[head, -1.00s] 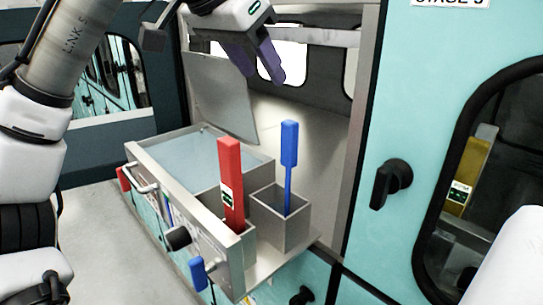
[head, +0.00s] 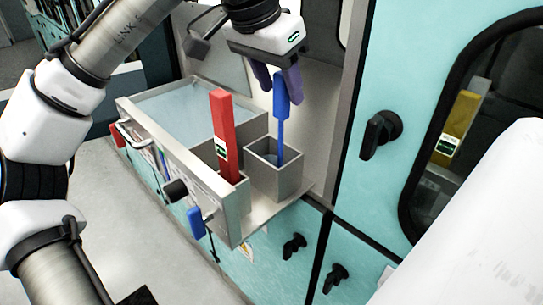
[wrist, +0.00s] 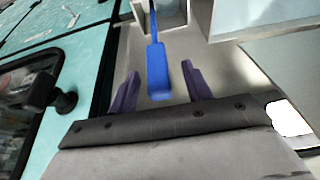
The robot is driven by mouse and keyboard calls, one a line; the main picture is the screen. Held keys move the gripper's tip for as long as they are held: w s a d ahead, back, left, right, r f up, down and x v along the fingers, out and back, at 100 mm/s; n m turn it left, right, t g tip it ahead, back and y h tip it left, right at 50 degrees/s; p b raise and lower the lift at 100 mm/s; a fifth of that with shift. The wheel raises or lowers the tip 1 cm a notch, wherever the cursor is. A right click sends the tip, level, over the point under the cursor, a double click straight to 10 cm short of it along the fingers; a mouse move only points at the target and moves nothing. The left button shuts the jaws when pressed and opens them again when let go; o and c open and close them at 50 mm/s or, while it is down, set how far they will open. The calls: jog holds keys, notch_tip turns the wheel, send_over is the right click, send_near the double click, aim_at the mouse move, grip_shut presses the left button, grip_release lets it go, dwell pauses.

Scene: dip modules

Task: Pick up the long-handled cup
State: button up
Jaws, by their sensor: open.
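The long-handled cup appears to be the tool with the blue handle (head: 282,97). It stands upright in a small metal bin (head: 288,182); its lower end is mostly hidden inside. My gripper (head: 280,86) is open above the bin, pointing down, with its purple fingers at the top of the handle. In the wrist view, the blue handle (wrist: 158,77) shows between the two spread fingers of my gripper (wrist: 160,72). I cannot tell whether either finger touches it.
A red upright handle (head: 224,130) stands in the slot left of the bin. A larger metal basin (head: 130,105) lies behind it. A teal panel with a black knob (head: 380,130) stands to the right. The cabinet wall is close behind my gripper.

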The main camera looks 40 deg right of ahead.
aim_at(284, 97)
jog(key=shift+p+x, duration=0.35)
jog(key=shift+x, duration=1.45)
jog(key=shift+s, duration=0.1)
jog(key=c, duration=0.9)
jog(key=shift+c, duration=0.3)
jog(key=shift+r, duration=0.2)
